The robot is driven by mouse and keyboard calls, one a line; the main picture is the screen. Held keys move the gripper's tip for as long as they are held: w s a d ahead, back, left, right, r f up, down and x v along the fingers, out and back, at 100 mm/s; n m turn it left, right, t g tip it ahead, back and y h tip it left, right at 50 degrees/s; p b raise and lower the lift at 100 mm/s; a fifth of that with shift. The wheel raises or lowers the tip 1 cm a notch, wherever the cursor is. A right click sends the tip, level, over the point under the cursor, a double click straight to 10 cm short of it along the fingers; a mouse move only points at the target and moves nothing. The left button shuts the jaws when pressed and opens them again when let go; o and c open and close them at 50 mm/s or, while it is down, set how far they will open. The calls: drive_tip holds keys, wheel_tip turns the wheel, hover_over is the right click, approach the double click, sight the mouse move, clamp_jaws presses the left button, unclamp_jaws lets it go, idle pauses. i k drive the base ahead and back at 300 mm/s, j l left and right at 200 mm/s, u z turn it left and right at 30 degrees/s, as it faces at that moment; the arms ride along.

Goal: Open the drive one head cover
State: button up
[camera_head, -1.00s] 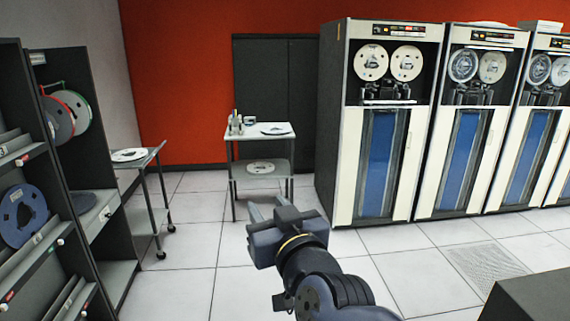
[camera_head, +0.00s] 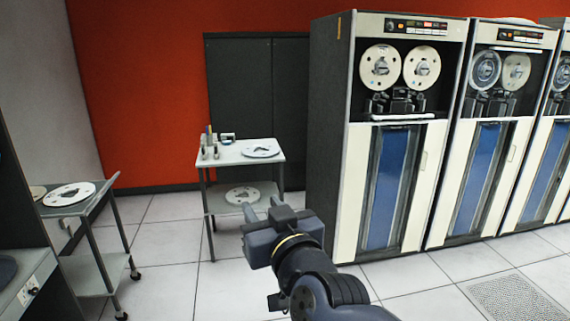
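Several tape drives stand in a row at the right. The leftmost drive (camera_head: 352,190), likely drive one, is a tall cream and dark cabinet with two white reels (camera_head: 381,67) at the top. Below its reels is a dark head area (camera_head: 396,103) with a pale ledge under it. I cannot tell the cover's state at this distance. Blue columns show behind the lower glass (camera_head: 391,190). My gripper (camera_head: 262,212) is in front of the drive and to its left, well apart from it. Its fingers point forward and look apart, with nothing seen between them, but the gap is unclear.
A small cart (camera_head: 232,160) with bottles and a reel stands left of the drive. Another cart (camera_head: 85,212) with a reel is at the left, beside a dark cabinet (camera_head: 22,290). The tiled floor (camera_head: 225,285) between is clear.

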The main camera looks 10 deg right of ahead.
sight(398, 93)
drive_tip(key=i+l+z, duration=0.15)
drive_tip(key=i+z, duration=0.25)
drive_tip(key=i, duration=0.2)
drive_tip(key=i+z, duration=0.35)
drive_tip(key=i, duration=0.2)
drive_tip(key=i+j+z, duration=0.4)
drive_tip(key=i, duration=0.15)
drive_tip(key=i+l, duration=0.25)
drive_tip(key=i, duration=0.25)
drive_tip(key=i+l+u, duration=0.15)
drive_tip(key=i, duration=0.35)
drive_tip(key=i+l, duration=0.4)
drive_tip(key=i+l+u, duration=0.15)
drive_tip(key=i+l, duration=0.15)
drive_tip(key=i, duration=0.25)
drive_tip(key=i+l+u, duration=0.45)
drive_tip(key=l, duration=0.35)
drive_tip(key=i, duration=0.1)
